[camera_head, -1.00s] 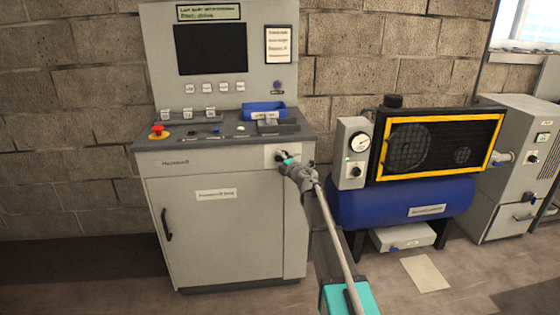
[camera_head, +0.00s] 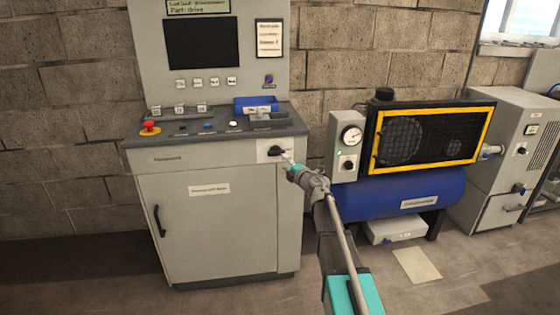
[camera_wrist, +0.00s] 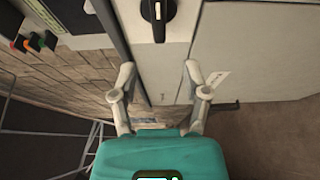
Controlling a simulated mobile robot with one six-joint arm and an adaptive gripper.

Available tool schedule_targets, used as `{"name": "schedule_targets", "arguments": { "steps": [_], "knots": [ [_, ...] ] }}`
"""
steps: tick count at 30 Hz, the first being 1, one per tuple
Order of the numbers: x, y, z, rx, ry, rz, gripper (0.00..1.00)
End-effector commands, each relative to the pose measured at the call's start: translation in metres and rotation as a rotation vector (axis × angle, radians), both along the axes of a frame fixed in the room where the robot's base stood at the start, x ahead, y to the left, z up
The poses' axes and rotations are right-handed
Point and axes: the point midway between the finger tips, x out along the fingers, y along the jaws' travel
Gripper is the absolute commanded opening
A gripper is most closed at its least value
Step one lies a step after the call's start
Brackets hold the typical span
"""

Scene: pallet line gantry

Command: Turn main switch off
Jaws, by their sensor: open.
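The main switch (camera_head: 276,151) is a black rotary handle on a pale plate at the upper right of the grey cabinet's front. In the head view its handle looks roughly level. In the wrist view the switch (camera_wrist: 159,14) is at the top centre, its handle running up and down in that picture. My gripper (camera_head: 288,160) is just in front of the switch, to its lower right in the head view. In the wrist view my gripper (camera_wrist: 160,73) has its fingers spread, with nothing between them. The fingertips look apart from the handle.
A blue compressor tank (camera_head: 385,195) with a gauge box (camera_head: 346,145) stands to the right, close to my arm.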

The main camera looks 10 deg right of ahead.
Motion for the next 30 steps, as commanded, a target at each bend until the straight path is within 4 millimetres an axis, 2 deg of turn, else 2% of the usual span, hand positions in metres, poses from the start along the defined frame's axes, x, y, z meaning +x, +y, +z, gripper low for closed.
{"name": "schedule_targets", "arguments": {
  "steps": [1,7,23,30],
  "knots": [
    [-0.008,-0.002,0.0,0.0,0.0,-0.001,0.6],
    [-0.02,-0.007,0.0,0.0,0.0,0.001,0.6],
    [-0.021,-0.01,0.001,0.008,-0.001,-0.01,0.6],
    [-0.026,-0.022,0.008,0.104,-0.009,-0.127,0.6]
  ]
}}
